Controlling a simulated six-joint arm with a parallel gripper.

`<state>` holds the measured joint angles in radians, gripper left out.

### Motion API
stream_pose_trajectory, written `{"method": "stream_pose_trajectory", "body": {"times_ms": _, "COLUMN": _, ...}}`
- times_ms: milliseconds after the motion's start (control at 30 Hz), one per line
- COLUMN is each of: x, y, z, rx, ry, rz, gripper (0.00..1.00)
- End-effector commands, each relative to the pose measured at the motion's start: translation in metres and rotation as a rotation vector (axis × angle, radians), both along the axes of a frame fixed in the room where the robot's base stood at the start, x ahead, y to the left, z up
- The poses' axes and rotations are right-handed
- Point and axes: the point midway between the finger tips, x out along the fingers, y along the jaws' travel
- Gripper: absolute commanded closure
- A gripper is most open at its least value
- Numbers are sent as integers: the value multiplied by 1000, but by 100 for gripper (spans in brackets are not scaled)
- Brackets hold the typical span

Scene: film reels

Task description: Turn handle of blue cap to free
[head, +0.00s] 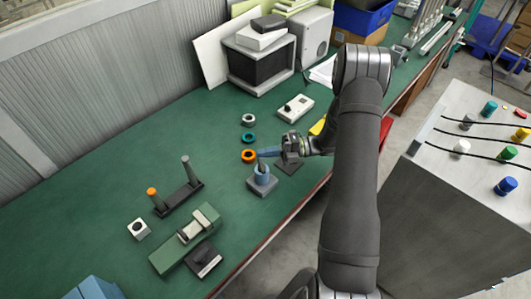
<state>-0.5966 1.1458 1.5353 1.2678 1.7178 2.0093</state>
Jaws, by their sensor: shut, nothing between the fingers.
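A small grey-blue cap (262,171) with an upright handle stands on a square grey base (262,185) near the front edge of the green table. My gripper (263,153) reaches in from the right, with its fingers beside the top of the handle. The fingers are shut with nothing between them. At this size I cannot tell whether they touch the handle or which way it is turned. A brighter blue cap (506,186) also sits on the grey cabinet at the right, far from my gripper.
Orange (248,156), teal (248,138) and grey (248,120) rings lie just left of my gripper. A white box (295,108) lies behind. A two-post stand (180,190) and a green device (184,239) are at the front left.

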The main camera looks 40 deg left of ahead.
Motion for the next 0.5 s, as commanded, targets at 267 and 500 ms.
{"method": "stream_pose_trajectory", "body": {"times_ms": 267, "x": 42, "y": 9, "z": -1, "rx": 2, "ry": -3, "rz": -1, "gripper": 100}}
{"method": "stream_pose_trajectory", "body": {"times_ms": 500, "x": 80, "y": 17, "z": -1, "rx": 2, "ry": -1, "rz": -1, "gripper": 100}}
